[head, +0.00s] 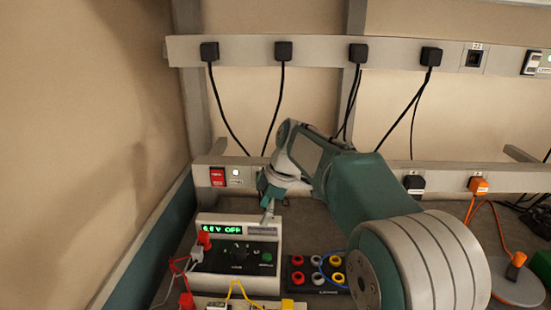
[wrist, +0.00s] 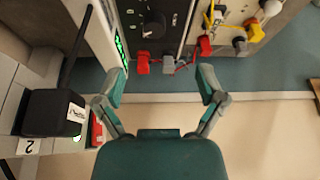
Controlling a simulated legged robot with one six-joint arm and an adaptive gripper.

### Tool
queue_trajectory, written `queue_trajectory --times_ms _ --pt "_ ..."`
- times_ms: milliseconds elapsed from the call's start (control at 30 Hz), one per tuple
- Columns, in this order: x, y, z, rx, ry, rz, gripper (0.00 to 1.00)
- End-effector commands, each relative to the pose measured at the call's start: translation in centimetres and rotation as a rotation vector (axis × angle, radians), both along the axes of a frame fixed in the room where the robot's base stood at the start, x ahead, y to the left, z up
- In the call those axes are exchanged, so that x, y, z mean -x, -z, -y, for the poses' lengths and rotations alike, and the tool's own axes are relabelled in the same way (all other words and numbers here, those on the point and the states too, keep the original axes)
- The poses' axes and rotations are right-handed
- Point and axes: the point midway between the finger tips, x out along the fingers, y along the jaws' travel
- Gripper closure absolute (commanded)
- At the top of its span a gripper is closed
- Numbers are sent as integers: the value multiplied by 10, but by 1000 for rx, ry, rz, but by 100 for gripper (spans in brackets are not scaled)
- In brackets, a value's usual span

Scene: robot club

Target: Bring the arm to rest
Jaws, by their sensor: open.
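My gripper (head: 268,208) hangs at the end of my teal and grey arm, by the top of a bench power supply (head: 215,222) in the head view. In the wrist view my gripper (wrist: 162,72) has its two fingers spread wide, with nothing held between them. The power supply's dark panel (wrist: 170,20) lies beyond the fingertips there, with a knob, a red plug (wrist: 143,63) and a grey plug. Its green display reads 0.0V OFF in the head view. I cannot tell whether a finger touches the casing.
A rail with several black plugs (head: 283,50) and hanging cables crosses the back wall. A lower rail carries a red switch (head: 217,177). A socket block (head: 312,279) stands right of the supply. Wires lie in front. A black plug (wrist: 55,112) is close left in the wrist view.

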Motion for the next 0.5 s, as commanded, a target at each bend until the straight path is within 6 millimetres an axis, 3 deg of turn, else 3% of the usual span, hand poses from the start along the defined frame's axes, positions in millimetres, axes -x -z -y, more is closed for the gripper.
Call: queue_trajectory --times_ms 200,500 --pt "46 -31 54 45 326 10 11" --pt "122 -45 117 62 777 34 11"
